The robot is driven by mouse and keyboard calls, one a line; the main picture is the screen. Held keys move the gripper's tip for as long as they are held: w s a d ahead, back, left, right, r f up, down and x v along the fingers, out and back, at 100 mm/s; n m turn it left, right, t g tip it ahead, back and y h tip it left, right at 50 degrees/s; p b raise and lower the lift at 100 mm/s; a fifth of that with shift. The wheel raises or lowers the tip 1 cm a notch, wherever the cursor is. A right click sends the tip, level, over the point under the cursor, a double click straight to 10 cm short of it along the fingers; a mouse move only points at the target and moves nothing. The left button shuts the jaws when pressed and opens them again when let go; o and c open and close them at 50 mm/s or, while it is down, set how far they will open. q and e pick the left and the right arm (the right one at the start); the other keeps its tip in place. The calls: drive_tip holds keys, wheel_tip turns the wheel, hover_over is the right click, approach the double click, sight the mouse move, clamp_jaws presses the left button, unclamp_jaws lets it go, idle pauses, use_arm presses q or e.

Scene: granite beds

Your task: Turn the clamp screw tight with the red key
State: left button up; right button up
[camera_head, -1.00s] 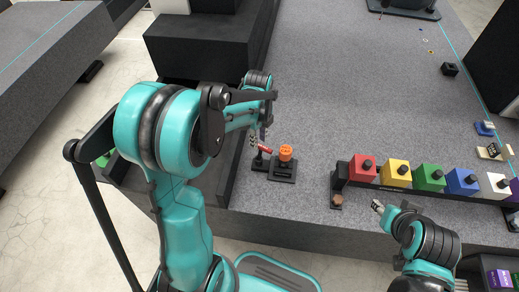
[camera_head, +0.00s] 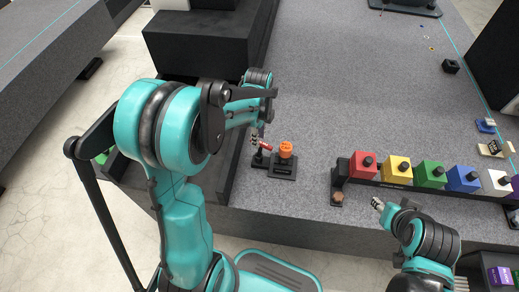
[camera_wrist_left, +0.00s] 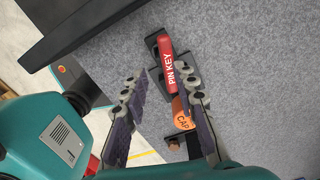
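The red key (camera_wrist_left: 174,60), lettered "PIN KEY", stands in a black holder (camera_head: 257,161) near the bed's front edge; it also shows in the head view (camera_head: 266,147). My left gripper (camera_wrist_left: 161,76) is open, with its fingers pointing toward the key and the key nearer the right finger. I see no grip on it. A brown hexagonal piece (camera_head: 338,197) on a small black block, possibly the clamp screw, is to the right of the holder. My right gripper (camera_head: 377,205) is just right of that block; its fingers are too small to read.
An orange cap (camera_head: 286,151), lettered "CAP", stands on a black base beside the key. A row of coloured blocks, starting with a red one (camera_head: 363,166), runs along the right front. A black box (camera_head: 200,45) stands at the back left. The middle of the granite is clear.

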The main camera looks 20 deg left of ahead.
use_arm(q)
drive_tip(key=shift+f+b, duration=0.6)
drive_tip(key=shift+f, duration=0.35)
clamp_jaws()
drive_tip(key=m, duration=1.4)
drive_tip(key=shift+o, duration=0.5)
unclamp_jaws()
